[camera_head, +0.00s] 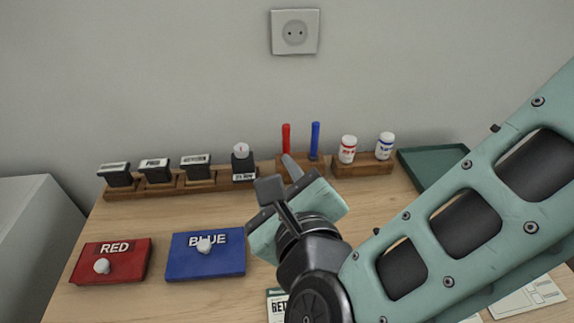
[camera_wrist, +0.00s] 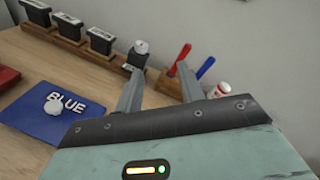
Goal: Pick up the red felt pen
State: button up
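The red felt pen (camera_head: 286,138) stands upright in a small wooden block (camera_head: 313,168) at the back of the counter, left of a blue pen (camera_head: 315,138). In the wrist view the red pen (camera_wrist: 182,57) shows just beyond the tip of the right finger, apart from it as far as I can tell. My gripper (camera_head: 279,179) is in front of the pen block, with its fingers pointing towards the back wall. In the wrist view my gripper (camera_wrist: 160,72) has its fingers spread with nothing between them. The lower part of the red pen is hidden in the block.
Several black stamps (camera_head: 155,170) stand in a wooden rack (camera_head: 178,187) to the left. Red-labelled (camera_head: 348,149) and blue-labelled (camera_head: 385,146) bottles stand right of the pens. A red pad (camera_head: 127,257), a blue pad (camera_head: 185,262) and a green tray (camera_head: 412,156) lie on the counter.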

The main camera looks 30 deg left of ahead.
aim_at(286, 143)
jog(key=w+a+f+m+t+h, duration=0.1)
jog(key=w+m, duration=0.2)
jog(key=w+a+f+m+t+h+b, duration=0.1)
jog(key=w+m+t, duration=0.1)
jog(key=w+m, duration=0.1)
jog(key=w+a+f+m+t+h, duration=0.1)
jog(key=w+a+m+t, duration=0.1)
jog(key=w+m, duration=0.1)
jog(key=shift+a+m, duration=0.1)
jog(key=shift+m, duration=0.8)
jog(key=shift+x, duration=2.9)
jog(key=shift+s+a+f, duration=0.1)
jog(key=shift+s+f, duration=0.05)
grip_shut()
